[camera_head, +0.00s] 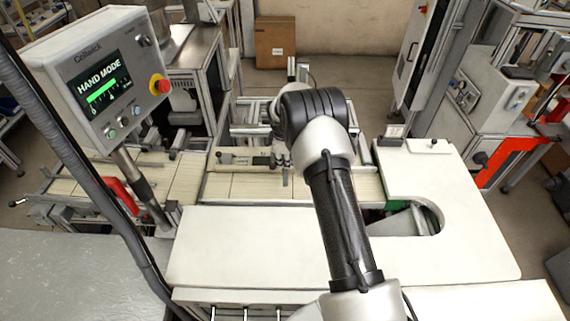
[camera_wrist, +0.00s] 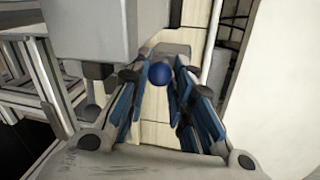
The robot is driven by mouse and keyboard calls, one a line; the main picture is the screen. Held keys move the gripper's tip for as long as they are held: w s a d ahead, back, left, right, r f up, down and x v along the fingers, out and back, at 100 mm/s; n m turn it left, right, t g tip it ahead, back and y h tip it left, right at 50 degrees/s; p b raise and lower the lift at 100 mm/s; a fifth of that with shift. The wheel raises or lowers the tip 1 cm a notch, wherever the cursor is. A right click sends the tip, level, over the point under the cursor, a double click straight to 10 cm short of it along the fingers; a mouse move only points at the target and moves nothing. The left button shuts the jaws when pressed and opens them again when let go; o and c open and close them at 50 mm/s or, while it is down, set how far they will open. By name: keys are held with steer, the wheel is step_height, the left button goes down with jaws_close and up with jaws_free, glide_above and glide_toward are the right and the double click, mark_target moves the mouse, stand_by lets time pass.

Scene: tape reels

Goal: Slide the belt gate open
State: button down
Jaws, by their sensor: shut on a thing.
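My gripper (camera_wrist: 160,80) shows in the wrist view, with its two blue-padded fingers closed in from either side on a blue ball knob (camera_wrist: 159,73). The knob sits between the fingertips. What the knob is fixed to is mostly hidden by the fingers. In the camera_head view a pale beige bar (camera_head: 240,157) with a dark fitting lies across the slatted cream belt (camera_head: 180,180); it looks like the belt gate. My arm comes down at the bar's right end, and the fingertips are too small and covered there to make out.
A control panel (camera_head: 105,80) reading HAND MODE stands on a post at the left. A broad white worktop (camera_head: 240,245) with a U-shaped cutout lies in front of the belt. A cardboard box (camera_head: 275,42) stands behind on the floor.

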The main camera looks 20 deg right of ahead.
steer(key=shift+w+r, duration=0.2)
steer(key=shift+r, duration=0.05)
steer(key=c, duration=1.8)
jaws_free()
steer(key=shift+o, duration=1.2)
steer(key=shift+s, duration=0.2)
steer(key=shift+o, duration=0.8)
step_height(320, 180, up, 12)
steer(key=s+a, duration=0.1)
steer(key=s, duration=0.1)
steer(key=shift+a+f, duration=0.15)
